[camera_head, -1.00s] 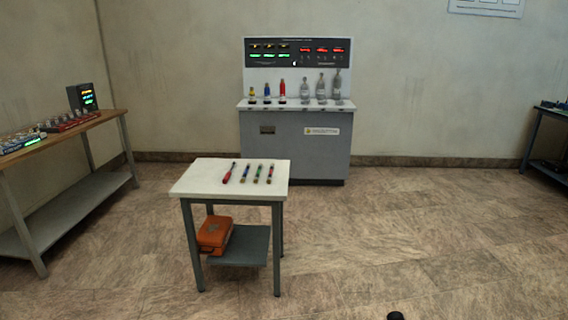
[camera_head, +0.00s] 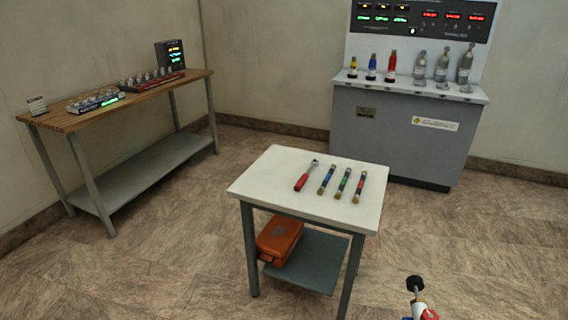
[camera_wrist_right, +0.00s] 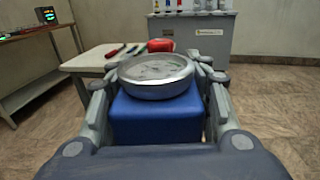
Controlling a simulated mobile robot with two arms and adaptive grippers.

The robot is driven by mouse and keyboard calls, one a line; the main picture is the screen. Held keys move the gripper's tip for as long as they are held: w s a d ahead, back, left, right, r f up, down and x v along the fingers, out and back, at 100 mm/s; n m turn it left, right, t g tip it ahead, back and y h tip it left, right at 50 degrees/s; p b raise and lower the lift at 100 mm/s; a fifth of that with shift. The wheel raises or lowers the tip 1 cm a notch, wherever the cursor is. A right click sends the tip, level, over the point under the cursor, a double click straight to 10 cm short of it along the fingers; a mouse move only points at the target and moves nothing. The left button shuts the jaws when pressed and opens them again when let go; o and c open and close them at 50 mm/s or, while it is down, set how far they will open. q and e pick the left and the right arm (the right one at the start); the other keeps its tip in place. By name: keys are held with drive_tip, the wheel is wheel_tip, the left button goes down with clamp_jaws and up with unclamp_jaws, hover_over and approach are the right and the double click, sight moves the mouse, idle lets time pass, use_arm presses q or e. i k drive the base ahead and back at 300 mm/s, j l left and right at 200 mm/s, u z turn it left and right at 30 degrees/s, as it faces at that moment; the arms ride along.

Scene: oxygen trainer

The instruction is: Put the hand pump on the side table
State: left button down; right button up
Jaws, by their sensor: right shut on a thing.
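The hand pump (camera_wrist_right: 155,115) is in my right gripper (camera_wrist_right: 158,78). In the right wrist view it shows a blue body, a round silver gauge-like top and a red part beyond. Grey fingers close on it from both sides. In the head view part of the pump (camera_head: 416,284) shows at the bottom right edge, with a black knob, pale shaft and red part. It is in front of and right of the white-topped side table (camera_head: 270,170), apart from it. My left gripper is not in view.
A red-handled tool (camera_head: 304,178) and several coloured tubes (camera_head: 342,184) lie on the side table; its left and front top are bare. An orange case (camera_head: 279,238) is on its lower shelf. A wooden bench (camera_head: 60,120) stands left, a grey cabinet (camera_head: 400,135) behind.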

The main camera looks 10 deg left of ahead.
sight(279, 169)
drive_tip(key=i+j+u, duration=0.15)
drive_tip(key=i+u, duration=0.25)
drive_tip(key=i+j+u, duration=0.1)
drive_tip(key=u, duration=0.3)
drive_tip(key=i+l+u, duration=0.1)
drive_tip(key=i+u, duration=0.3)
drive_tip(key=i+l+u, duration=0.15)
drive_tip(key=i+u, duration=0.3)
drive_tip(key=i+j, duration=0.1)
drive_tip(key=i, duration=0.4)
drive_tip(key=i+z, duration=0.15)
drive_tip(key=i, duration=0.35)
drive_tip(key=i+j, duration=0.2)
drive_tip(key=i, duration=0.3)
drive_tip(key=i+z, duration=0.1)
drive_tip(key=z, duration=0.3)
drive_tip(key=i+z, duration=0.1)
drive_tip(key=z, duration=0.3)
drive_tip(key=i+z, duration=0.1)
drive_tip(key=z, duration=0.3)
drive_tip(key=i+j+z, duration=0.1)
drive_tip(key=z, duration=1.8)
drive_tip(key=i+j, duration=0.35)
drive_tip(key=j+z, duration=0.05)
drive_tip(key=j, duration=0.05)
